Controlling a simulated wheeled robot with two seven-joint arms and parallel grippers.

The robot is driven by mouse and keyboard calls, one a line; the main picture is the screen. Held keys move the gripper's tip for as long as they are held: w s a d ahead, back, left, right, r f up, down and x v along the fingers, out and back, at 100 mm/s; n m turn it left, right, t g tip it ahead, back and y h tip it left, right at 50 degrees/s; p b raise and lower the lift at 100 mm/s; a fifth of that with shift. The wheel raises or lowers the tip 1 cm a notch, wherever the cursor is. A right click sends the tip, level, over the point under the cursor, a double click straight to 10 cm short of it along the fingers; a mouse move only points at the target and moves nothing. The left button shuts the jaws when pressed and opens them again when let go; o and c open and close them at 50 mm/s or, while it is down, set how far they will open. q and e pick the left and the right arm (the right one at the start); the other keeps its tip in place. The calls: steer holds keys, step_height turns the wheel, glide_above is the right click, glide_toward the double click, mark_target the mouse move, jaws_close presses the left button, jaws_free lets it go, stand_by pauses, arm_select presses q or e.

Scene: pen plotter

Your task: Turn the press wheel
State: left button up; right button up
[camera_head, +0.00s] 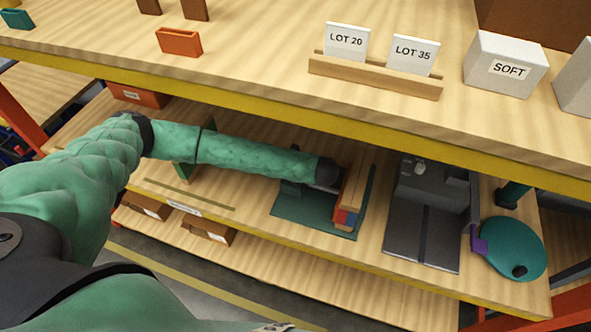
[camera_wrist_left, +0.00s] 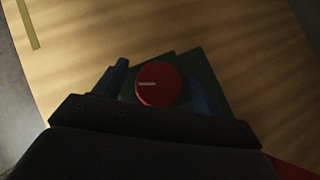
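A round red wheel (camera_wrist_left: 158,83) with a pale line mark pointing left shows in the left wrist view, on a dark block. My left gripper (camera_wrist_left: 158,88) has its two dark fingers on either side of it, apart, with gaps visible between wheel and fingers. In the head view, my left arm reaches onto the lower shelf, and my left gripper (camera_head: 328,184) is at a wood-topped block with red and blue parts (camera_head: 347,212) on a green base plate (camera_head: 292,212). The wheel is hidden there. My right gripper is not in view.
A grey machine (camera_head: 425,235) stands right of the base plate, with a teal disc (camera_head: 515,248) at the shelf's right end. The yellow-edged upper shelf (camera_head: 260,98) passes above my left arm. It carries a card holder (camera_head: 375,78) and a white box (camera_head: 505,64).

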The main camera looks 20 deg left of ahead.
arm_select(q)
steer(key=shift+s, duration=0.1)
steer(key=shift+s+d+r+b, duration=0.25)
steer(key=shift+d+b, duration=0.15)
steer(key=shift+b, duration=0.1)
steer(key=b+v, duration=0.2)
steer(key=v, duration=0.3)
steer(key=shift+b+v, duration=0.4)
steer(key=shift+v, duration=0.45)
steer(key=shift+a+r, duration=0.1)
